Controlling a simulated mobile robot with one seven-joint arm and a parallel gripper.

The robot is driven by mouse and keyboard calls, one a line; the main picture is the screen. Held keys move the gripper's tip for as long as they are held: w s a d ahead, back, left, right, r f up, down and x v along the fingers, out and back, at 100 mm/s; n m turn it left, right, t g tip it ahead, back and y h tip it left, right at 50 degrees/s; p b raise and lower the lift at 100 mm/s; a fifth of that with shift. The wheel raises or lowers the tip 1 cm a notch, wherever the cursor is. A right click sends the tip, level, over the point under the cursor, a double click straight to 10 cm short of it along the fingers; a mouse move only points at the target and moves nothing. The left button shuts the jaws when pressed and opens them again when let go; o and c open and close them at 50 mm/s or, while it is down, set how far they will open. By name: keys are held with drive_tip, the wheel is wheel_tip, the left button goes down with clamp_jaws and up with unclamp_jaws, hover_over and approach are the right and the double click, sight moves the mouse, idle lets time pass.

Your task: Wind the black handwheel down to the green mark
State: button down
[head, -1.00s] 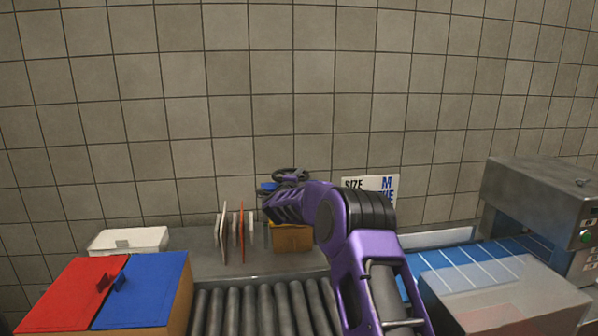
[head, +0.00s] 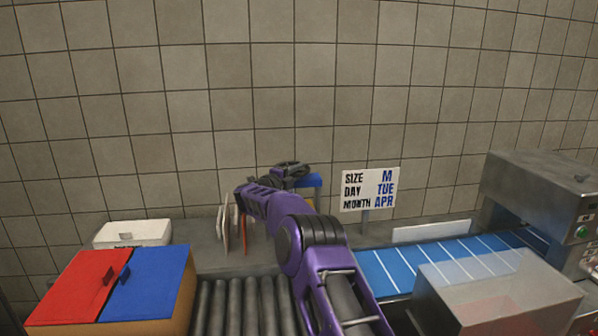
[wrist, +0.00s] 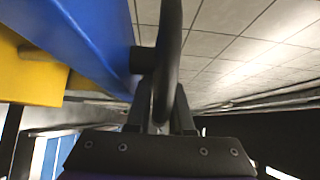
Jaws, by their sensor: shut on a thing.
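The black handwheel (head: 292,169) sits on top of a press with a blue upper part (head: 311,181), at the back of the counter near the tiled wall. My gripper (wrist: 160,115) is shut on the wheel's rim, which stands between the fingers in the wrist view (wrist: 170,45). In the head view my purple arm reaches up from the lower right and covers most of the press below the wheel. The blue part (wrist: 80,40) and a yellow part (wrist: 25,75) lie left of the fingers in the wrist view. I cannot make out the green mark.
Upright boards (head: 227,225) stand left of the press. A sign (head: 370,190) reads size M, day TUE, month APR. A blue belt (head: 400,268) runs right into a grey machine (head: 540,195). Red (head: 80,285) and blue (head: 150,280) lids and rollers (head: 240,305) are in front.

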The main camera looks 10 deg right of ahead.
drive_tip(key=shift+r, duration=0.1)
drive_tip(key=c, duration=1.1)
unclamp_jaws()
drive_tip(key=b+v, duration=0.1)
drive_tip(key=v, duration=1.6)
drive_tip(key=shift+s+a+b, duration=0.1)
drive_tip(key=shift+s+b, duration=0.1)
drive_tip(key=shift+b, duration=0.2)
